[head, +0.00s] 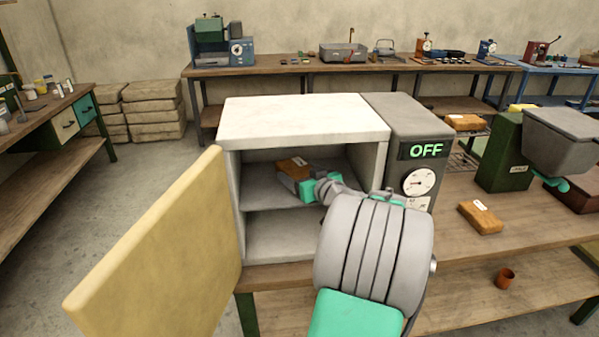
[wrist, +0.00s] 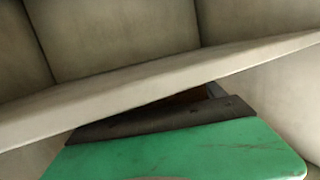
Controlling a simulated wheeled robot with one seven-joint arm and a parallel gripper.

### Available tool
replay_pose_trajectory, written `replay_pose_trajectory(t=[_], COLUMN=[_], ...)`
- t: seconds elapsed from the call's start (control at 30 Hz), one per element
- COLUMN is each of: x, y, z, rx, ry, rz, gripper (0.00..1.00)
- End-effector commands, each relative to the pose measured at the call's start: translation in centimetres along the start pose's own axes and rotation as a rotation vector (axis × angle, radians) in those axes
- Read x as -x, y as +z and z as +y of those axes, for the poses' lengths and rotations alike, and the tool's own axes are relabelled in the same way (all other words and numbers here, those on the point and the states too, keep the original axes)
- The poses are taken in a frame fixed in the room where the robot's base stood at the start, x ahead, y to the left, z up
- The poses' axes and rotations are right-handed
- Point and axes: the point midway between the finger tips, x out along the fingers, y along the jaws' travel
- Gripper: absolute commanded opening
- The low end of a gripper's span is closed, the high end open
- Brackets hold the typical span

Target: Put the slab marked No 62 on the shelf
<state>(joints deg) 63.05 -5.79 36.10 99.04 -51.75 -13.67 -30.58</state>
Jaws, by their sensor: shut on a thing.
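My gripper (head: 303,188) reaches through the open front of a white cabinet (head: 300,118) and is shut on a brown slab (head: 292,166). The slab is inside the upper compartment, above the shelf (head: 262,194). I cannot tell whether it touches the shelf. Its marking is not readable. In the wrist view my green gripper (wrist: 190,135) covers most of the slab, and a pale ledge crosses in front. Another brown slab (head: 480,217) with a white label lies on the bench to the right; its number is too small to read. A further brown slab (head: 464,122) sits on a rack behind.
The cabinet's yellowish door (head: 160,245) stands wide open to the left. A grey control panel (head: 412,165) reading OFF adjoins the cabinet's right side. A green machine with a grey hopper (head: 560,135) stands on the bench at right. The lower compartment (head: 275,232) looks empty.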

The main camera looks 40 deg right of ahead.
Motion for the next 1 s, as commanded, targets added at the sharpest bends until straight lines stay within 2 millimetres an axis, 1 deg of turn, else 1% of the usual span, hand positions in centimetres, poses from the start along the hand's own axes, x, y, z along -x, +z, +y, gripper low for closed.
replay_pose_trajectory(t=[0.13, 0.27, 0.3, 0.5, 0.57, 0.77, 0.87, 0.97, 1.0], x=[0.0, 0.0, 0.0, 0.0, 0.0, 0.0, 0.1, 1.7, 2.6], y=[-0.2, 0.1, 0.2, 0.1, 0.1, 0.1, -0.4, 0.0, 0.0], z=[0.0, 0.0, 0.0, 0.0, 0.0, 0.0, 0.0, 0.2, 0.2], rx=[0.002, 0.002, 0.001, 0.0, 0.0, 0.0, 0.0, 0.001, 0.001], ry=[0.0, 0.0, 0.0, 0.0, 0.0, 0.0, 0.0, 0.005, 0.004], rz=[0.003, 0.003, 0.001, 0.001, 0.001, 0.001, 0.0, 0.001, 0.002], gripper=[0.14, 0.14, 0.79, 0.95, 0.99, 0.99, 0.99, 0.99, 0.99])
